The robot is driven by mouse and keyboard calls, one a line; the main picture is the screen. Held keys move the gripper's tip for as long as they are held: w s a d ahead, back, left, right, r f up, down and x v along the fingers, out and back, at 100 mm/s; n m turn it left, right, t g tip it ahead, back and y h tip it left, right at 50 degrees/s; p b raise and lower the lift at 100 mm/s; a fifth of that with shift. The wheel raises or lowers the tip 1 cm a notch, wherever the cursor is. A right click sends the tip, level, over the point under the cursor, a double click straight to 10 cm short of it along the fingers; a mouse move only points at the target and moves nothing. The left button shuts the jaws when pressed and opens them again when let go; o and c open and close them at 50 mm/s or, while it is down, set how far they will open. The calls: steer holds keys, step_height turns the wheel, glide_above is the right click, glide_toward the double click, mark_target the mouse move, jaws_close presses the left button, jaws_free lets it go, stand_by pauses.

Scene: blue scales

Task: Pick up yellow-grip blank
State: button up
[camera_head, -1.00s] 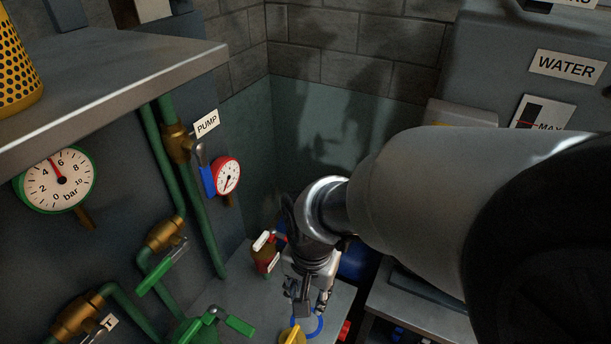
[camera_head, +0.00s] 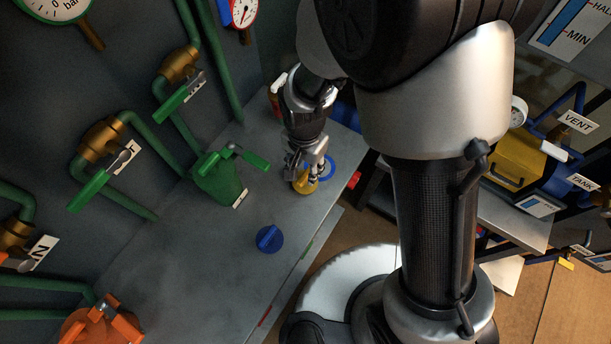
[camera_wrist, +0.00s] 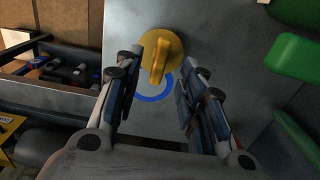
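The yellow-grip blank (camera_head: 305,187) is a round yellow disc with a raised grip bar, resting on the grey bench top (camera_head: 215,270). It also shows in the wrist view (camera_wrist: 160,52), seen from above, beside a blue ring (camera_wrist: 158,97) on the bench. My gripper (camera_head: 304,160) points down over the blank in the head view and partly covers it. In the wrist view my gripper (camera_wrist: 160,70) is open and empty, its fingers spread to the left and right of the grip bar. I cannot tell the exact height gap.
A blue-grip knob (camera_head: 269,239) sits on the bench nearer the front. A green-handled valve (camera_head: 220,178) and green pipes stand at the left. A red-brown extinguisher-like item (camera_head: 276,98) stands behind my gripper. A yellow box (camera_head: 516,158) is at the right.

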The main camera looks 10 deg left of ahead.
mark_target(305, 175)
step_height(305, 175, down, 5)
steer(key=shift+f+b, duration=0.2)
steer(key=shift+b, duration=1)
steer(key=shift+c, duration=0.4)
jaws_close()
steer(key=shift+r, duration=0.1)
